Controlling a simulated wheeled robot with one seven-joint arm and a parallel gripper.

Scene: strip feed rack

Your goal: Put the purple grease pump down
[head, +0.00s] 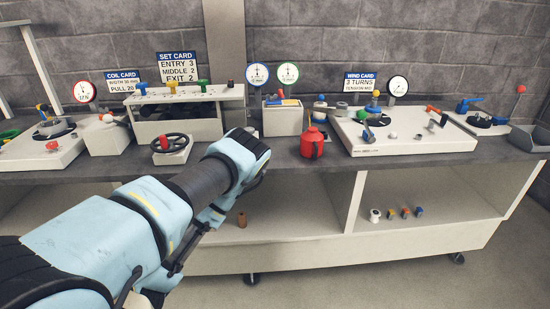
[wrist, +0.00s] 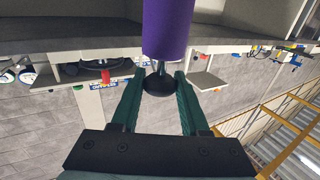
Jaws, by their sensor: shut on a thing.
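The purple grease pump (wrist: 167,30) shows in the wrist view as a purple cylinder with a narrow neck and a dark round end (wrist: 159,82). My gripper (wrist: 158,80) has its two green fingers closed on either side of that dark end. The pump extends from the fingers towards the top of the picture, and its far end is cut off by the frame. In the head view my arm hides the pump and the fingers.
The grey bench top (head: 335,168) has a bare strip along its front near the red can (head: 312,142). A black handwheel (head: 170,144) stands left of my arm. The white winding unit (head: 405,135) is at right. The lower shelf (head: 290,226) holds a small brown part (head: 241,219) and several small fittings.

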